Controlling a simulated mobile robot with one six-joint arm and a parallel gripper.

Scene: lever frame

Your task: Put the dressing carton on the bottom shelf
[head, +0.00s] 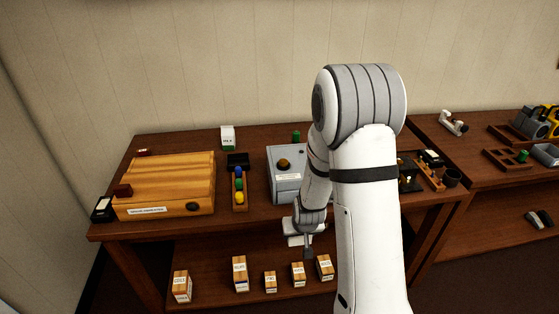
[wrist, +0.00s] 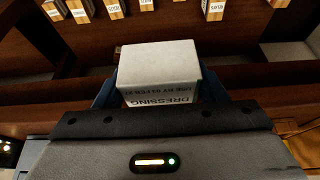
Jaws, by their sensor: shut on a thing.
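The dressing carton (wrist: 158,66) is a white box marked DRESSING, with the print upside down in the wrist view. My gripper (wrist: 160,90) is shut on it, with a blue finger at each side. In the head view my gripper (head: 307,243) hangs in front of the table's front edge, above the front of the bottom shelf (head: 208,266). The carton shows there only as pale patches (head: 292,228) around the gripper; the rest is hidden. The bottom shelf is a brown board under the tabletop.
Several small labelled boxes stand along the shelf's front, including one at left (head: 182,286) and one at right (head: 325,267). A gap lies between the left box and the next to it (head: 240,273). A wooden case (head: 170,182) and grey box (head: 285,180) stand on the tabletop.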

